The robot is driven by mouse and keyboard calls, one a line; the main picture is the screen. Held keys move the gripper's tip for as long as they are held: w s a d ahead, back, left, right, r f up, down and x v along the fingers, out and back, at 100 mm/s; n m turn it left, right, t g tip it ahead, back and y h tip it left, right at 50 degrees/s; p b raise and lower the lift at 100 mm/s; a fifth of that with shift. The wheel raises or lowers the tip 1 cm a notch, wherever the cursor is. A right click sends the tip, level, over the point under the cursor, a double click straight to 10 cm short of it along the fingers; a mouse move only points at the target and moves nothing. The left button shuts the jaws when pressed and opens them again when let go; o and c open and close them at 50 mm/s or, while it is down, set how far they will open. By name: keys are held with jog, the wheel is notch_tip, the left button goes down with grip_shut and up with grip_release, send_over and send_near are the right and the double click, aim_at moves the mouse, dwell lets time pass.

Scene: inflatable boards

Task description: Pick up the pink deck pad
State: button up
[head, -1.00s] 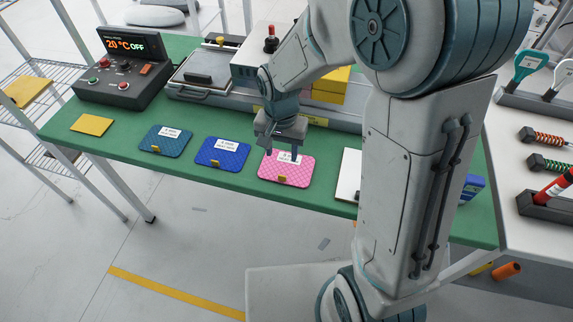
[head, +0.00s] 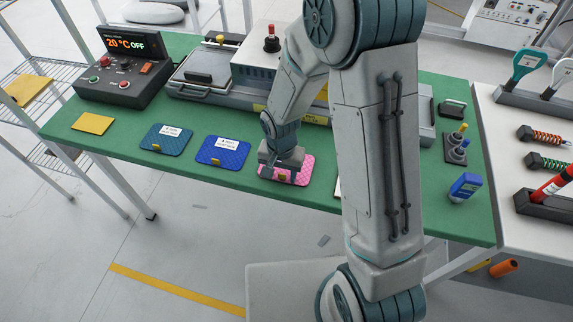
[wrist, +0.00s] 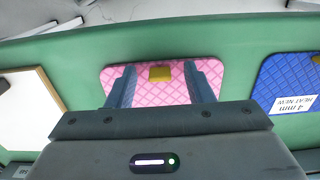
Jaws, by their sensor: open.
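The pink deck pad (head: 300,172) lies flat on the green table, with a quilted surface and a small yellow tab (wrist: 160,74) at its front edge. My gripper (head: 281,178) is low over the pad, pointing down, and covers its label in the head view. In the wrist view the pink pad (wrist: 150,94) lies beneath the two spread fingers of my gripper (wrist: 160,86). The yellow tab shows between and just beyond the fingertips. The gripper is open and holds nothing. I cannot tell whether the fingertips touch the pad.
A blue pad (head: 222,151) and a teal pad (head: 166,139) lie to the left, and a yellow sheet (head: 93,123) farther left. A white board (wrist: 30,110) lies on the pink pad's other side. Bench equipment (head: 205,70) stands behind. The green table (head: 240,188) is bare at its front edge.

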grip_shut()
